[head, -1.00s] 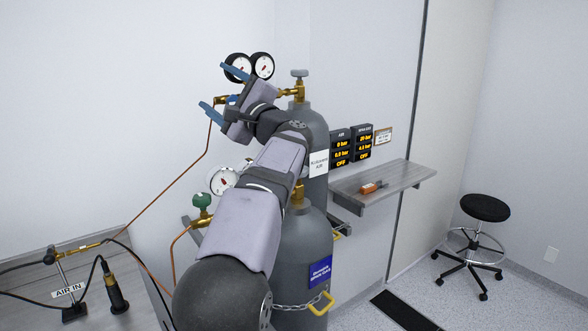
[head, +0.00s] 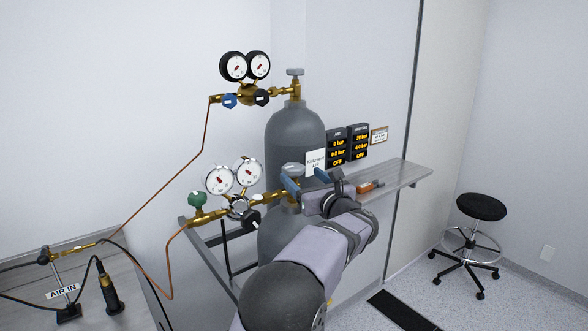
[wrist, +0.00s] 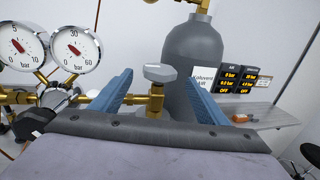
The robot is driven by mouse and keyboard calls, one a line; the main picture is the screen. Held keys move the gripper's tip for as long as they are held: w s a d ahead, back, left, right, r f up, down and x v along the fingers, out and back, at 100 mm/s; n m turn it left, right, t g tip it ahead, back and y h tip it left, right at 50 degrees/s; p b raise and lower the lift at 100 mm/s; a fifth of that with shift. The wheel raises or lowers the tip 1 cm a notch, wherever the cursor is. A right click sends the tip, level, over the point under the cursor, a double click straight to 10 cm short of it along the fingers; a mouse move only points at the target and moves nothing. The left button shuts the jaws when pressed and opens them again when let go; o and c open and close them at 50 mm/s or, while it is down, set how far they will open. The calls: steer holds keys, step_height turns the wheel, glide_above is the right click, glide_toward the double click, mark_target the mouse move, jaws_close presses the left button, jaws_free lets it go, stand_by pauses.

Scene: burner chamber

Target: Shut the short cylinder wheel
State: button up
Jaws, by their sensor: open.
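The short cylinder (head: 272,240) stands in front of the tall one, mostly hidden by my arm in the head view. Its wheel (head: 292,169) is a grey knob on top of a brass valve (wrist: 156,100). The wheel also shows in the wrist view (wrist: 158,73), upright and centred between my fingers. My gripper (head: 303,175) is open, with one blue finger on each side of the wheel. In the wrist view, gaps show between the wheel and both fingers (wrist: 158,80). I cannot tell from these views whether the fingertips reach its full depth.
White gauges (head: 233,176) and a brass regulator with a green knob (head: 197,199) sit left of the wheel. The tall cylinder (head: 296,130) stands behind. A shelf (head: 405,177) with an orange tool (head: 370,186) and displays (head: 348,146) are on the right.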

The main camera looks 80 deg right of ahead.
mark_target(299, 173)
steer(key=p+x, duration=0.3)
steer(key=x, duration=0.2)
steer(key=shift+w+d+r, duration=0.1)
steer(key=shift+w+d+p, duration=0.3)
steer(key=shift+d+p, duration=0.05)
steer(key=shift+d, duration=0.15)
steer(key=c, duration=1)
